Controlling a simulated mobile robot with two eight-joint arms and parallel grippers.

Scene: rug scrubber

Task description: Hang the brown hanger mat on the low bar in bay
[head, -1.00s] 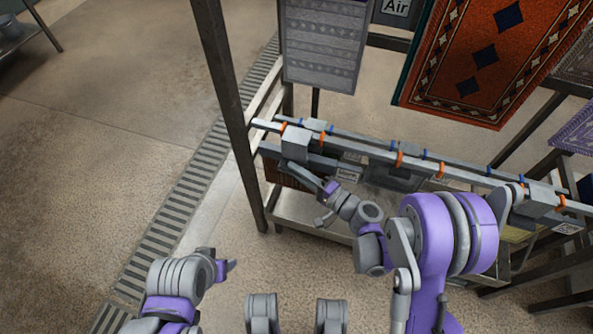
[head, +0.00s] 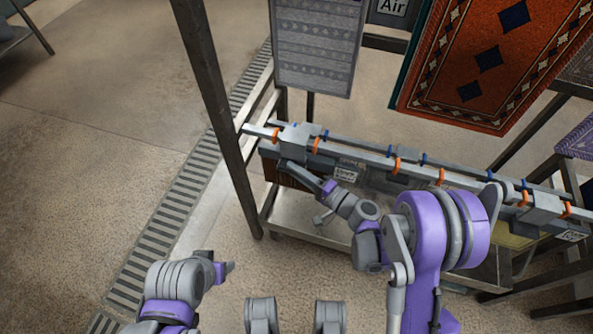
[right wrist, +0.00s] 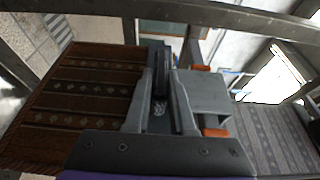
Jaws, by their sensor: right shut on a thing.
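The brown hanger mat (right wrist: 85,95) fills the left of the right wrist view, with patterned bands. In the head view only a small brown part (head: 287,175) shows below the low bar. Its long grey hanger rail (head: 375,180) carries a label and grey end blocks (head: 298,137). These blocks overlap the low bar (head: 460,184) in the picture; I cannot tell whether they rest on it. My right gripper (head: 296,168) is shut on the hanger near its left end; it also shows in the right wrist view (right wrist: 162,75). My left gripper (head: 225,270) is away at lower left, its jaws unclear.
Orange and blue rings mark the bars. A grey mat (head: 317,45) and an orange-red rug (head: 490,60) hang behind. A dark post (head: 215,100) stands just left of the hanger. A metal tray (head: 320,225) lies below.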

